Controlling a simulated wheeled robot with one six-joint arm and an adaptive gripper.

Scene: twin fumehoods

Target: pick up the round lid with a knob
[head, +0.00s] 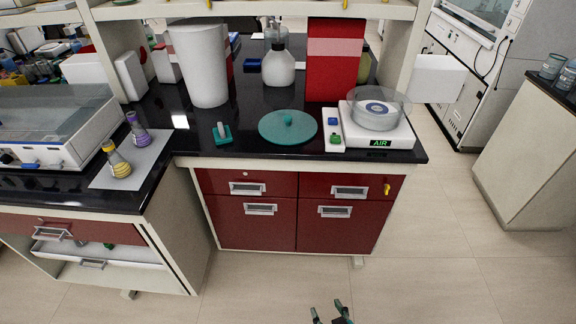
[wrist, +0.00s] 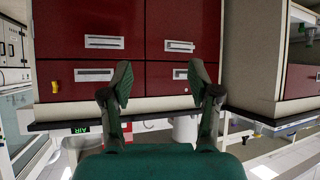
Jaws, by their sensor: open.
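The round lid (head: 287,128) is a flat teal disc with a small knob in its middle. It lies on the black bench top near the front edge in the head view. My gripper (head: 331,311) shows at the bottom of the head view, low in front of the bench and well apart from the lid. In the wrist view my gripper (wrist: 160,84) is open with nothing between its fingers, facing the red drawers (wrist: 185,45). The lid cannot be made out in the wrist view.
Right of the lid stand a small white block with buttons (head: 333,130) and a scale with a clear round dish (head: 377,108). A small green stand (head: 222,133) is to its left. Behind are a white cylinder (head: 203,65), a white bottle (head: 278,66) and a red box (head: 333,60).

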